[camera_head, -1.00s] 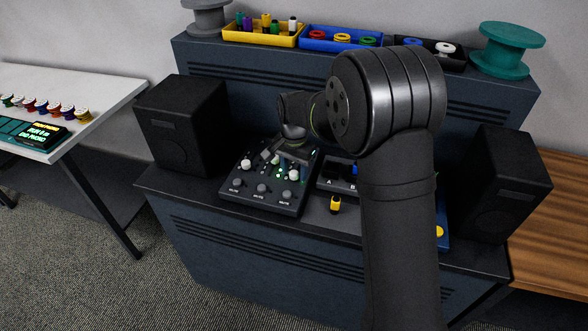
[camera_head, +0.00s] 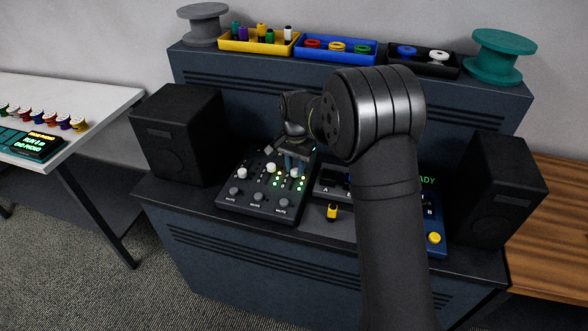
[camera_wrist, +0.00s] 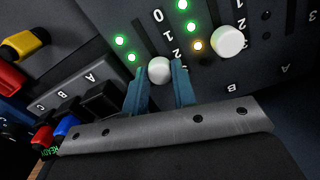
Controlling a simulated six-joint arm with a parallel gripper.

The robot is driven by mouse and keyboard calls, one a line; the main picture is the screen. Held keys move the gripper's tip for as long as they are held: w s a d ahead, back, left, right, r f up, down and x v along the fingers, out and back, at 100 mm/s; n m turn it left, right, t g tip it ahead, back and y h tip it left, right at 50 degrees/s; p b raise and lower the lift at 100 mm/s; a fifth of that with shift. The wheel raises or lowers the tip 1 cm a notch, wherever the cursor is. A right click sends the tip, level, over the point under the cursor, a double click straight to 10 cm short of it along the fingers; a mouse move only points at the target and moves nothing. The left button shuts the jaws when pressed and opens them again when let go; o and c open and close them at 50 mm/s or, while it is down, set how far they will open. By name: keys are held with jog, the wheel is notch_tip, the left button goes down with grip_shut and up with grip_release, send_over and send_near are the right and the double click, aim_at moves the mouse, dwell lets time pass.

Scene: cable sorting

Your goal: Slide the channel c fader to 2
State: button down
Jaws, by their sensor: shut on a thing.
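The mixer panel (camera_head: 227,206) lies on the console with white fader knobs and lit green dots. The channel c fader knob (camera_head: 294,173) is the rightmost in the head view. My gripper (camera_head: 295,168) is down over it. In the wrist view the blue fingers of my gripper (camera_wrist: 163,76) are shut around the white channel c knob (camera_wrist: 159,68), one on each side. The knob appears about level with the printed 2 (camera_wrist: 177,58), though its height makes the exact mark hard to tell. The slot's lower part is hidden by the fingers.
The channel b knob (camera_wrist: 228,42) stands close beside my gripper. A socket box (camera_head: 325,188) and a yellow plug (camera_head: 332,212) lie to the right. Black speakers (camera_head: 178,135) flank the panel. Trays (camera_head: 335,50) stand on the shelf behind.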

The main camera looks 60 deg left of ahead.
aim_at(295, 170)
jog(key=c, duration=1.2)
grip_release()
jog(key=shift+o, duration=0.2)
jog(key=shift+r, duration=0.1)
notch_tip(295, 170, up, 17)
jog(key=shift+r, duration=0.15)
notch_tip(295, 170, down, 18)
jog(key=shift+r, duration=0.25)
